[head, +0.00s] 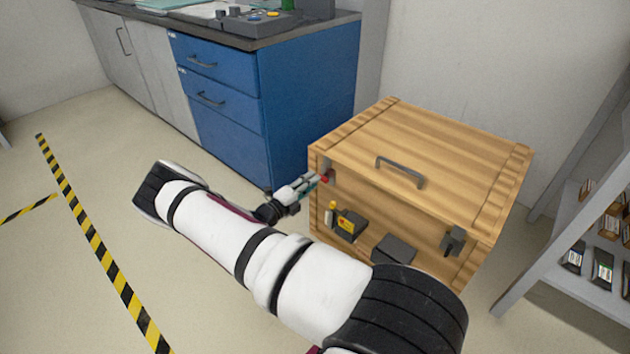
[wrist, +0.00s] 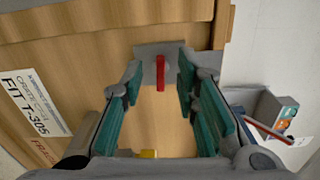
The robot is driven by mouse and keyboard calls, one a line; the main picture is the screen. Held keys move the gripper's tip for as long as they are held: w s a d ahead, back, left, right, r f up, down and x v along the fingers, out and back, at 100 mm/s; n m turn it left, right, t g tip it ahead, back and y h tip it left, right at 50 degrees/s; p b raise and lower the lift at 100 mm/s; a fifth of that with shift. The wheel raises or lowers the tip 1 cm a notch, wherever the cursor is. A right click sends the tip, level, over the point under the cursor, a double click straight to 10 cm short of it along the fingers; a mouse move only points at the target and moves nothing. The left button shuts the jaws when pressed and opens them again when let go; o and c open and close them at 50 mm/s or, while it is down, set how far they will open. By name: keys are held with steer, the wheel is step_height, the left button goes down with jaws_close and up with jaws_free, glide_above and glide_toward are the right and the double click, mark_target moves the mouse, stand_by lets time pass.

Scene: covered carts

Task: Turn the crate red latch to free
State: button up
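The wooden crate (head: 430,140) stands on the floor with its lid down and a grey handle (head: 400,172) on top. Its red latch (wrist: 160,73) is a narrow red bar on a grey plate (wrist: 150,51), upright in the wrist picture. In the head view the red latch (head: 324,179) is at the crate's upper left front corner, partly hidden by my gripper (head: 315,182). In the wrist view my gripper (wrist: 159,76) is open, its teal-padded fingers on either side of the bar with gaps. Contact is not visible.
A dark latch (head: 453,241) is at the crate's front right. A black and yellow item (head: 347,223) and a dark box (head: 394,249) are at the front face. A blue cabinet (head: 300,105) stands behind left, a shelf (head: 560,290) at right. Floor at left is clear.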

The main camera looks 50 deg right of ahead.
steer(key=a, duration=0.9)
steer(key=shift+s, duration=0.2)
steer(key=shift+a, duration=0.1)
